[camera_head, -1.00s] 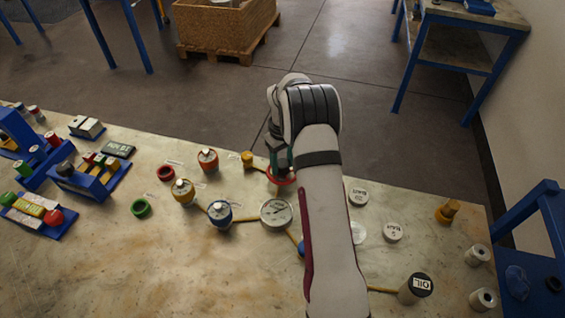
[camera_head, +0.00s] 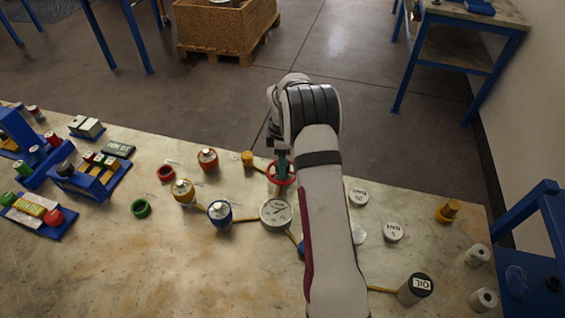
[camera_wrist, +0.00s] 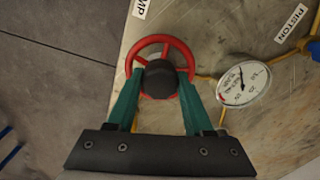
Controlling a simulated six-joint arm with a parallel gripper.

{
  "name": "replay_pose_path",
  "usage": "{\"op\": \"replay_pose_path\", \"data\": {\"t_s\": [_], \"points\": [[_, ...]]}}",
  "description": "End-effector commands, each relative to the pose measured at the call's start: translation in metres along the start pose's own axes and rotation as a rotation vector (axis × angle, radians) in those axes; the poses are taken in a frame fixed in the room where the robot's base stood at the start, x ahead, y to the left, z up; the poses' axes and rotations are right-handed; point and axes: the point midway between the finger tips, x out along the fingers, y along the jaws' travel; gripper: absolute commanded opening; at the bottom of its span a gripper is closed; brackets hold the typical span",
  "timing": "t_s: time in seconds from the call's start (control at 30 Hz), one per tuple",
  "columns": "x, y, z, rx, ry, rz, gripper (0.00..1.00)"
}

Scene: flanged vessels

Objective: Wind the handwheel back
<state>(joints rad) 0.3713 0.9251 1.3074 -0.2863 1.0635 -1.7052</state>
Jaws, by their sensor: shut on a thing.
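The red handwheel (camera_wrist: 162,39) shows in the wrist view as a ring with a dark hub (camera_wrist: 160,78) in its middle. My gripper (camera_wrist: 160,82) has its two green fingers on either side of this hub, inside the red rim, and is shut on it. The fingers hide parts of the rim. In the head view the handwheel (camera_head: 270,174) stands at the table's far edge, partly hidden by my arm, with my gripper (camera_head: 282,168) reaching down into it.
A round white gauge (camera_head: 276,214) with a needle sits close by the wheel, also in the wrist view (camera_wrist: 243,83). A yellow fitting (camera_head: 247,159) is left of the wheel. Red, yellow and blue capped vessels stand further left. Bare floor lies beyond the edge.

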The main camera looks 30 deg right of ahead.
Motion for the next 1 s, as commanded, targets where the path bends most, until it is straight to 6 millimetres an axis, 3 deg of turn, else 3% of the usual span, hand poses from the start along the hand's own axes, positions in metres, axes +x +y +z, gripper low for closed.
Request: {"op": "replay_pose_path", "data": {"t_s": [0.5, 1.0], "points": [[-0.0007, 0.0002, -0.0003, -0.394, 0.0, 0.001, 0.0], [-0.0007, 0.0002, -0.0003, -0.52, 0.0, 0.001, 0.0]]}}
